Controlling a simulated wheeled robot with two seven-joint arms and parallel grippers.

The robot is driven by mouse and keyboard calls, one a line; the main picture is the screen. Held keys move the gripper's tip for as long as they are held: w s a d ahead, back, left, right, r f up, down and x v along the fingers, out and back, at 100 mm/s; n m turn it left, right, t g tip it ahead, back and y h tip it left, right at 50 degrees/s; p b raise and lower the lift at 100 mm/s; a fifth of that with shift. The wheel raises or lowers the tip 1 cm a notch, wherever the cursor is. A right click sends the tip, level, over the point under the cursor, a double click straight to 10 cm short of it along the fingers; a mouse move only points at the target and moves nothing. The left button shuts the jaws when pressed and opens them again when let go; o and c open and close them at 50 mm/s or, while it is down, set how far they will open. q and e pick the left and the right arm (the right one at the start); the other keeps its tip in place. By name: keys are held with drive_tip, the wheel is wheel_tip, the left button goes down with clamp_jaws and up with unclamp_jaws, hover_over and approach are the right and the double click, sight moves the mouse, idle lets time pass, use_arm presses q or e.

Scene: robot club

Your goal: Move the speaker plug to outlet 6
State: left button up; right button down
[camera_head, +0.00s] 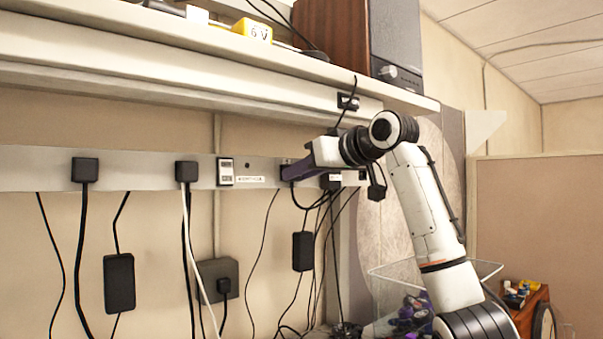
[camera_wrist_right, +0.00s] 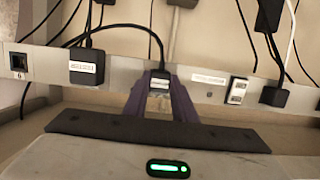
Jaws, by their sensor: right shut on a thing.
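An open square socket (camera_wrist_right: 18,63) with a small mark like a 6 sits at the far left of that view. My left gripper is not in view.
A black labelled plug (camera_wrist_right: 86,67) sits between the held plug and the open socket. Other plugs (camera_head: 85,169) (camera_head: 186,171) and a switch (camera_head: 225,171) are further left along the strip. Loose cables and black adapters (camera_head: 119,282) hang below. A speaker (camera_head: 396,40) stands on the shelf above.

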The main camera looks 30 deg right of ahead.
drive_tip(key=shift+w, duration=0.1)
idle(0.3)
drive_tip(key=c, duration=1.4)
unclamp_jaws()
drive_tip(key=shift+w, duration=0.1)
drive_tip(key=b+v, duration=0.2)
drive_tip(key=v, duration=0.8)
drive_tip(key=shift+s+b, duration=0.2)
drive_tip(key=shift+b, duration=0.15)
